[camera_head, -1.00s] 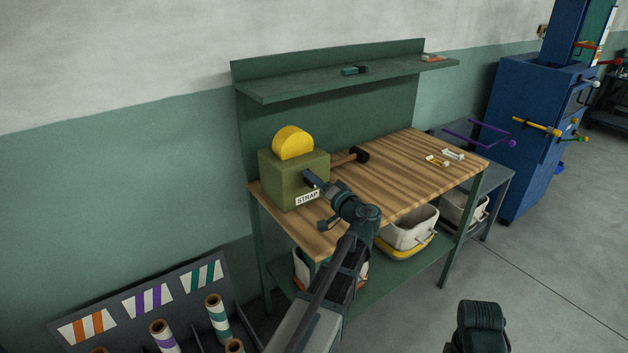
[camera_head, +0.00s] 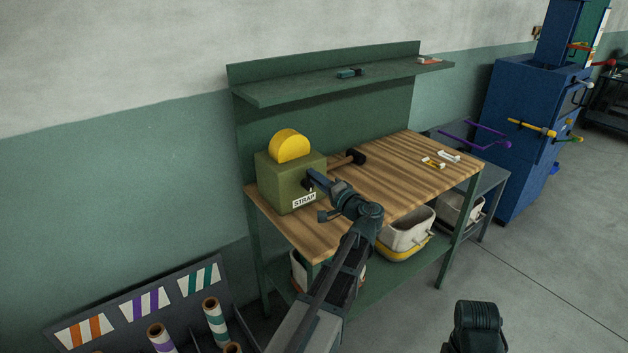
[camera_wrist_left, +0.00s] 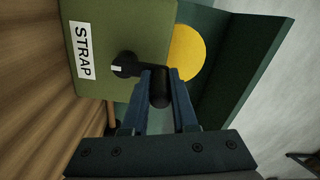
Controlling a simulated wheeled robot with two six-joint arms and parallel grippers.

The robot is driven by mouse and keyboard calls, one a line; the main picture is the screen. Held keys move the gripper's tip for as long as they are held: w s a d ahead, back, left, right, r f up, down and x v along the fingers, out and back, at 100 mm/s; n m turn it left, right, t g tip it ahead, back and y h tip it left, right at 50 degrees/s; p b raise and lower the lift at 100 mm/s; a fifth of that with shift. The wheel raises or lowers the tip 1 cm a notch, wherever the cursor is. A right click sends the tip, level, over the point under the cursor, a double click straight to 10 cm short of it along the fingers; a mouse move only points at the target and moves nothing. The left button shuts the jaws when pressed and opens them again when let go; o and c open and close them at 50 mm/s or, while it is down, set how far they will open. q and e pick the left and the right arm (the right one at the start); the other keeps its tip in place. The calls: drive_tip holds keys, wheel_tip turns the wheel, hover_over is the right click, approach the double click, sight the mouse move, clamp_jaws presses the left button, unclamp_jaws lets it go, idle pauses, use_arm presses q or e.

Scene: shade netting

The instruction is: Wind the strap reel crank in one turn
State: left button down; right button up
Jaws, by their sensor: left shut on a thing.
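The strap reel is an olive-green box (camera_head: 279,183) with a white STRAP label (camera_head: 304,200) and a yellow disc (camera_head: 290,146) on top. It stands at the left end of the wooden bench. In the left wrist view the box (camera_wrist_left: 120,30) shows its dark crank (camera_wrist_left: 126,65), with a hub near the label and a black knob (camera_wrist_left: 160,92) at the arm's end. My left gripper (camera_wrist_left: 161,85) is shut on the crank knob, its blue fingers on either side. In the head view my left gripper (camera_head: 312,179) is at the box's front face and hides most of the crank.
A black-headed mallet (camera_head: 354,158) lies on the wooden bench (camera_head: 400,178) behind my left arm. Small white and yellow pieces (camera_head: 433,162) lie at the right end. A green shelf (camera_head: 340,82) overhangs the back. Bins (camera_head: 408,232) stand below. Striped rolls (camera_head: 215,322) stand at lower left.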

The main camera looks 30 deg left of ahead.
use_arm(q)
drive_tip(key=c, duration=0.7)
unclamp_jaws()
drive_tip(key=v, duration=1.4)
drive_tip(key=shift+f, duration=0.1)
